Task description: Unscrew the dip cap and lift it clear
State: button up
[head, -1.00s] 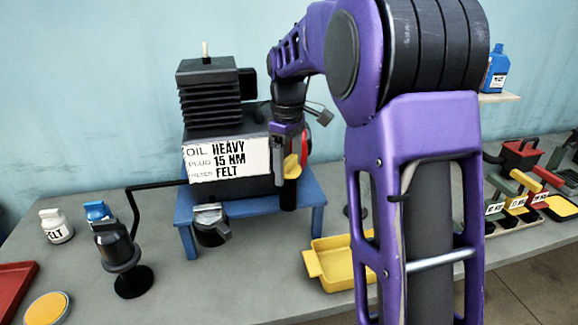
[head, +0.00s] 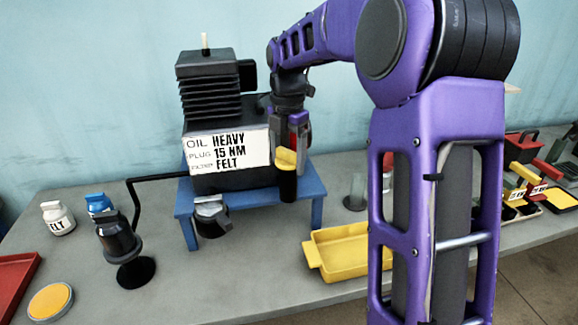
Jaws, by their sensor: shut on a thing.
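My gripper (head: 289,158) points down at the right front of the dark machine (head: 228,150). It is shut on a yellow cap (head: 285,161), which looks like the dip cap. The cap sits over a black upright tube (head: 288,188) and shows no clear gap from it. One finger shows to the right of the cap. A red part (head: 292,136) shows just above, between the gripper's sides; I cannot tell what it belongs to. The exact finger contact is too small to see.
The machine stands on a blue stand (head: 256,204). A yellow tray (head: 345,262) is at the right front. A black can (head: 118,238), white bottle (head: 57,218) and blue bottle (head: 99,206) stand left. My purple arm hides much of the right side.

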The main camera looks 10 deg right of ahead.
jog(key=shift+n, duration=1.1)
jog(key=o, duration=1.5)
jog(key=shift+r, duration=0.1)
jog(key=shift+r, duration=2.95)
